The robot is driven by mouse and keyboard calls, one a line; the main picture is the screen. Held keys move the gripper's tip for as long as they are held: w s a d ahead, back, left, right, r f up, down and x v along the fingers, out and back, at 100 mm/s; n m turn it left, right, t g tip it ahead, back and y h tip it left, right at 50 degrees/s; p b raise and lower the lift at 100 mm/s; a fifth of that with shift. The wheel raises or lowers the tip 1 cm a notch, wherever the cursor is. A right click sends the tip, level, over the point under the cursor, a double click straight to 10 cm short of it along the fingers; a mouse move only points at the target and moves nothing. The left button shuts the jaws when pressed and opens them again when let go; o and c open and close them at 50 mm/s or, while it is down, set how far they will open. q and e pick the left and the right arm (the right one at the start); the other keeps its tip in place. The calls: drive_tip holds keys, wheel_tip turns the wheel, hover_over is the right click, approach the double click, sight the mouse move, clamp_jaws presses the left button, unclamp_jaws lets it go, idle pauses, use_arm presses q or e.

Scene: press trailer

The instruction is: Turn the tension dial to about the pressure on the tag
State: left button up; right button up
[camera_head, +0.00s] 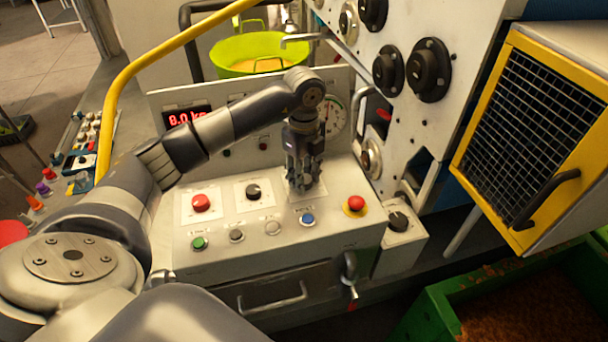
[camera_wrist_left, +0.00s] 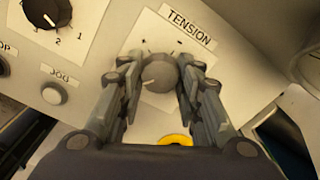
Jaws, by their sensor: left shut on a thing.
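The tension dial (camera_wrist_left: 159,74) is a grey round knob on a white plate under a label reading TENSION (camera_wrist_left: 190,24) in the left wrist view. My left gripper (camera_wrist_left: 157,84) is shut on the dial, one finger on each side. In the head view my left gripper (camera_head: 302,180) points down onto the panel and hides the dial. A red digital display (camera_head: 188,116) reads about 8.0, its right part hidden by my arm. A round gauge (camera_head: 332,115) is partly hidden behind my gripper. I cannot make out the tag with the pressure. My right gripper is not in view.
The sloped control panel (camera_head: 270,255) also carries a red button (camera_head: 201,203), a black selector knob (camera_head: 253,191), a blue button (camera_head: 307,220) and a red emergency stop (camera_head: 355,204). A yellow-framed mesh guard (camera_head: 525,130) stands at the right. A yellow rail (camera_head: 140,85) runs behind my arm.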

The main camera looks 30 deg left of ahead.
use_arm(q)
drive_tip(key=m+b, duration=0.1)
drive_tip(key=m, duration=0.1)
drive_tip(key=shift+f+m+b, duration=0.1)
drive_tip(key=shift+m+b, duration=0.2)
drive_tip(key=shift+b, duration=0.1)
drive_tip(key=shift+m+b, duration=0.8)
drive_tip(key=shift+m, duration=0.6)
drive_tip(key=o, duration=1.1)
wheel_tip(320, 180, up, 12)
drive_tip(key=shift+r, duration=0.1)
